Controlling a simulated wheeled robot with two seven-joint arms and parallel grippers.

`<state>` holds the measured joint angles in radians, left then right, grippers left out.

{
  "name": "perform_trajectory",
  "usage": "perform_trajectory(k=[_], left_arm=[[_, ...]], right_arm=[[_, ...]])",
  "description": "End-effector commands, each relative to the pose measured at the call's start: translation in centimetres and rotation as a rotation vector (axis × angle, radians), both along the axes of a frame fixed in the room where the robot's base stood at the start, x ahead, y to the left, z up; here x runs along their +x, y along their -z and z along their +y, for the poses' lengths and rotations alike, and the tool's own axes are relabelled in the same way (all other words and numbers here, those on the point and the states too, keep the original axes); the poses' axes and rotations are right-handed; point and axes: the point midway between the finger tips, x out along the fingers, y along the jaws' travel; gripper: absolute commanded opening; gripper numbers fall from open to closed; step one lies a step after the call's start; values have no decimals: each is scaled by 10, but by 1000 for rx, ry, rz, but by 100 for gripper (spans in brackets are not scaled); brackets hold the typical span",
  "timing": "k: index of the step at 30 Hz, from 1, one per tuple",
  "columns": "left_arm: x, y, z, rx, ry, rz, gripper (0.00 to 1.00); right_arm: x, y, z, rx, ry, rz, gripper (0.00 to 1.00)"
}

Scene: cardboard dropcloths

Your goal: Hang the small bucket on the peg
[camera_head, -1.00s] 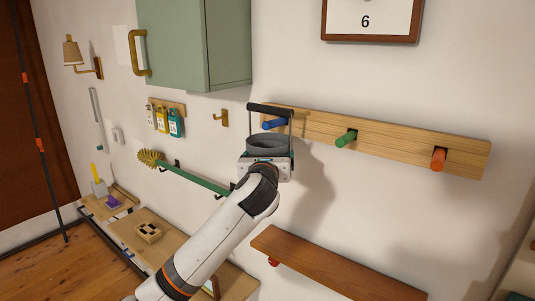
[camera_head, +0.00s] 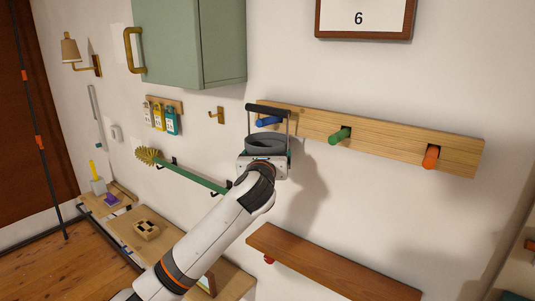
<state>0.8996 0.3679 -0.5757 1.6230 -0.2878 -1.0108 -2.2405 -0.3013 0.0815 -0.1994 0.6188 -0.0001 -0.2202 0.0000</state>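The small grey bucket (camera_head: 266,145) is upright at my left gripper (camera_head: 262,162), with its dark handle grip (camera_head: 268,108) raised. The gripper is at the bucket's near lower side, and the bucket is held up in front of the wall. The fingertips are hidden by the bucket and my wrist. The blue peg (camera_head: 267,122) shows through the handle loop, just below the grip. I cannot tell whether the peg passes through the loop or lies behind it. A green peg (camera_head: 339,135) and an orange peg (camera_head: 431,157) are bare. My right gripper is out of view.
The pegs stand on a wooden rail (camera_head: 385,144) on the wall. A green cabinet (camera_head: 212,45) hangs to the upper left. A brown shelf (camera_head: 330,265) is below the rail. A brass hook (camera_head: 217,116) and a green-handled brush (camera_head: 190,177) are left of the bucket.

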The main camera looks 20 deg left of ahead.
Motion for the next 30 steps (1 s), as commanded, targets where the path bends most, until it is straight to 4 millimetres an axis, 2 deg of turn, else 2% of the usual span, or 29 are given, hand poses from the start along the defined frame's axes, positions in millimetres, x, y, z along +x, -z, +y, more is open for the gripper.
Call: perform_trajectory(k=[4,5,7,17,20,30], left_arm=[[0,-1,0,0,1,-2,63],[0,-1,0,0,1,-2,90],[0,-1,0,-1,1,-2,100],[-7,1,-1,0,1,-2,100],[-20,3,-4,1,2,-4,100],[-90,3,-17,2,4,-6,100]], right_arm=[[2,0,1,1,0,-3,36],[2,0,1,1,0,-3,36],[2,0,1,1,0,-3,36],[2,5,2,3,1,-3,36],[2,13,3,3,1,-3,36],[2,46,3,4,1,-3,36]])
